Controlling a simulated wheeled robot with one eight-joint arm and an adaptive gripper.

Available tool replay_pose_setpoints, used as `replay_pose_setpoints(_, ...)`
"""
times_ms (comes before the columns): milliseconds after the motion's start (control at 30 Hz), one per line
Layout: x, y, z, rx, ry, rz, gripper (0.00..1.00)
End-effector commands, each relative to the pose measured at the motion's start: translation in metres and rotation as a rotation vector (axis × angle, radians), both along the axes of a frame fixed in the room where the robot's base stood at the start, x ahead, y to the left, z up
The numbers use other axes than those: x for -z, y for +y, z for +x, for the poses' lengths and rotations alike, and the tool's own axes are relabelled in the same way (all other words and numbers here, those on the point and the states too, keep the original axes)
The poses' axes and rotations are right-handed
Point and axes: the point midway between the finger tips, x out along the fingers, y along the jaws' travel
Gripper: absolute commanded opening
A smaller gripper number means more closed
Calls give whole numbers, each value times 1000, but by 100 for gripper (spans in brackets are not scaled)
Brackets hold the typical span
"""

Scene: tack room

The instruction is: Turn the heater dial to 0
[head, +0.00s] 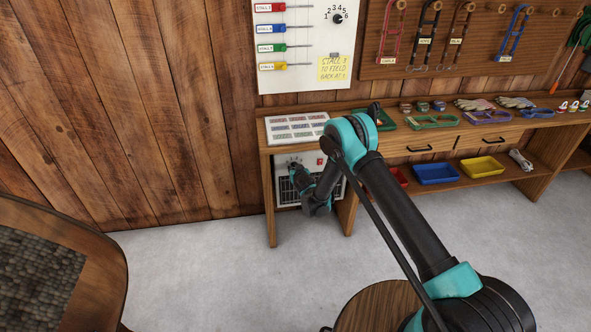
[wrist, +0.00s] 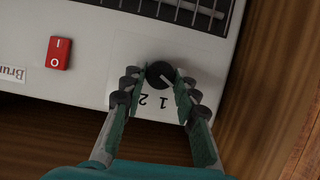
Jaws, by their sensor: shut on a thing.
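The white heater (head: 283,160) with a dark grille stands under the left end of the workbench. In the wrist view its panel (wrist: 95,65) shows close up, turned in the picture. The round black heater dial (wrist: 160,74) is between the fingertips of my gripper (wrist: 159,78), which is shut on it. A pale pointer line on the dial slants to the lower right of the picture. The numerals 2 and 1 show below the dial; no 0 is visible on its scale, and the right finger covers part of that area. In the head view my gripper (head: 297,172) reaches the heater front.
A red rocker switch (wrist: 60,53) sits left of the dial. The workbench (head: 395,143) is above the heater, with its leg (head: 347,211) close on the right. Blue (head: 435,174) and yellow (head: 481,167) trays lie on the low shelf. A wall board (head: 300,50) carries another dial (head: 338,19).

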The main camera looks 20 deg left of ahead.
Motion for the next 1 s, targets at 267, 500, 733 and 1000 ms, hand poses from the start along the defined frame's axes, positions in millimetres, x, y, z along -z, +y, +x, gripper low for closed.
replay_pose_setpoints(267,0,0,0,0,0,0,50)
replay_pose_setpoints(500,0,0,0,0,4,6,50)
replay_pose_setpoints(733,0,-2,1,2,62,101,50)
replay_pose_setpoints(1000,1,-4,2,2,174,285,50)
